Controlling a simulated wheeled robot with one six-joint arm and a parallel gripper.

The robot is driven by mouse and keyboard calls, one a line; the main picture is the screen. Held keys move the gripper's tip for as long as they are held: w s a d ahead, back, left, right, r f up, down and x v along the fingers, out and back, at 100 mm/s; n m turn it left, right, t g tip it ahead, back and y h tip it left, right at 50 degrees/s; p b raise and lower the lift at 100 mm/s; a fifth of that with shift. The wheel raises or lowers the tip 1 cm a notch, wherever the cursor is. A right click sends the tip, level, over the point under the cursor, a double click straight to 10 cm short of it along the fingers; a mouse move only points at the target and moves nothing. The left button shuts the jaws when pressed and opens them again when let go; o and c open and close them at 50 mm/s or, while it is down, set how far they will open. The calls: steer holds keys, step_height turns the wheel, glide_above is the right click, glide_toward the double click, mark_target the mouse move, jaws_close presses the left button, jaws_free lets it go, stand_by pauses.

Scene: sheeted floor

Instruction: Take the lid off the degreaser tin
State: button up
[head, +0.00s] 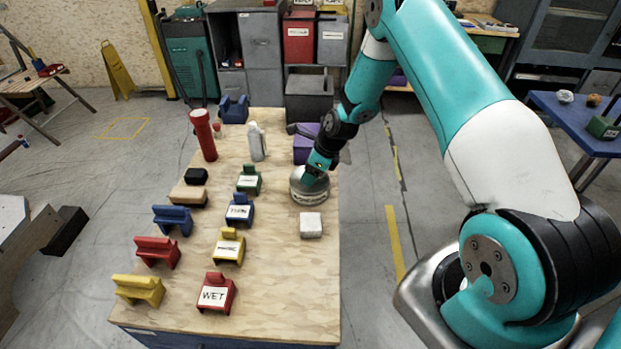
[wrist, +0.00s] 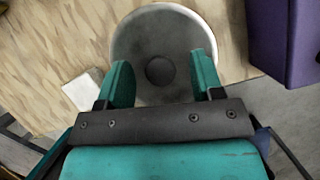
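The degreaser tin (head: 309,192) is a round, low, grey metal tin near the right edge of the wooden tabletop. In the wrist view its round top (wrist: 165,30) fills the upper middle, with a dark round knob (wrist: 160,71) at its centre. My gripper (head: 313,174) is over the tin, pointing down. In the wrist view my gripper (wrist: 160,75) has its two teal fingers wide apart, one on each side of the knob. I see gaps between the fingers and the knob. Whether the fingertips touch the top, I cannot tell.
A white block (head: 311,225) sits close in front of the tin. A purple bin (head: 303,147) stands just behind it. Several coloured labelled holders, including a red one (head: 216,293), fill the left and front. A red cylinder (head: 203,134) and a white bottle (head: 256,142) stand farther back.

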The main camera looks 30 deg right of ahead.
steer(key=c, duration=1)
steer(key=shift+o, duration=0.2)
